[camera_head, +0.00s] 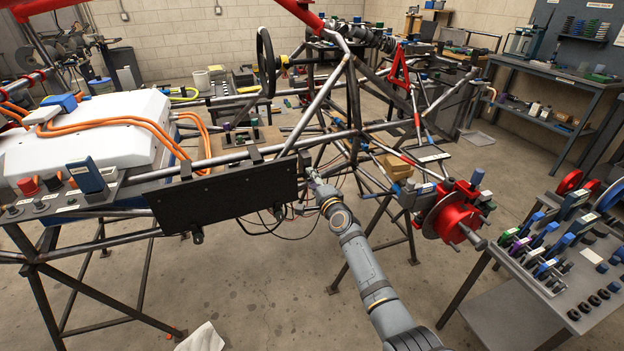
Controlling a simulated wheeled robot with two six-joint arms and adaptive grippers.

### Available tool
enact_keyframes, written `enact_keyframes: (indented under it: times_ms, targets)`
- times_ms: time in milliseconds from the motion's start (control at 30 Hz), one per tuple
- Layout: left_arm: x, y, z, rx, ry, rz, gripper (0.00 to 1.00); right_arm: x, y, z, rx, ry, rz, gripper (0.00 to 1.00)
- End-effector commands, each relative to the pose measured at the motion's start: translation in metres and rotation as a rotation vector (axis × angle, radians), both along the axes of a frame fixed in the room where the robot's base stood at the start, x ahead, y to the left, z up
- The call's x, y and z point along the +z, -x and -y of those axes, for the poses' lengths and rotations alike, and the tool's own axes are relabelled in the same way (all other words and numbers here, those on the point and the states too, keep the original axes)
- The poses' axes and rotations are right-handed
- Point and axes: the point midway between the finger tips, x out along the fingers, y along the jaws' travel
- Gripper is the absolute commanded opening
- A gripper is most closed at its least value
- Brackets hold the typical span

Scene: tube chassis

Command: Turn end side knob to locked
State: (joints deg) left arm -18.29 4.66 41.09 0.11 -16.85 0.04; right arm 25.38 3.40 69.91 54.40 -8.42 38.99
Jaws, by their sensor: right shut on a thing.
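A black rectangular panel (225,198) hangs on the tube chassis (335,108) at the middle left. My right arm comes in from the bottom right. Its gripper (311,176) is at the right end of the panel and is shut on the end side knob there. The fingers cover the knob, so its turn position cannot be read. Two small dark knobs or clamps show under the panel's lower edge. My left gripper is not in view.
A white battery box (95,130) with orange cables sits at the left. A red brake hub (453,222) is to the right of my arm. A tool table (560,285) stands at the lower right. Thin black cables hang below the panel.

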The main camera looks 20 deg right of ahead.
Motion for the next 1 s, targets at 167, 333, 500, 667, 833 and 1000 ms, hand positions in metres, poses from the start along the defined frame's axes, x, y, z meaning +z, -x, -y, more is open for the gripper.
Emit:
enact_keyframes:
  times_ms: [167, 333, 500, 667, 833, 1000]
  targets:
    - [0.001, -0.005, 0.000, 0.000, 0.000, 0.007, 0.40, -0.001, 0.000, 0.000, 0.000, -0.017, -0.004, 0.00]
    - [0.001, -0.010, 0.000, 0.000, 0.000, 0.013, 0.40, -0.002, 0.000, 0.000, 0.000, -0.018, -0.004, 0.00]
    - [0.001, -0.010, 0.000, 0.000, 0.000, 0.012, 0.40, -0.002, 0.000, 0.000, 0.000, -0.018, -0.004, 0.00]
    - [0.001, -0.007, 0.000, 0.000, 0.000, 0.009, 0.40, -0.001, 0.000, 0.000, 0.000, -0.017, -0.004, 0.50]
    - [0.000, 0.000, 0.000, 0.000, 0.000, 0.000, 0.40, -0.001, 0.000, 0.000, 0.000, -0.016, -0.002, 0.51]
    - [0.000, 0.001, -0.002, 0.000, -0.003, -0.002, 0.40, -0.001, 0.002, 0.000, 0.000, -0.015, -0.002, 0.51]
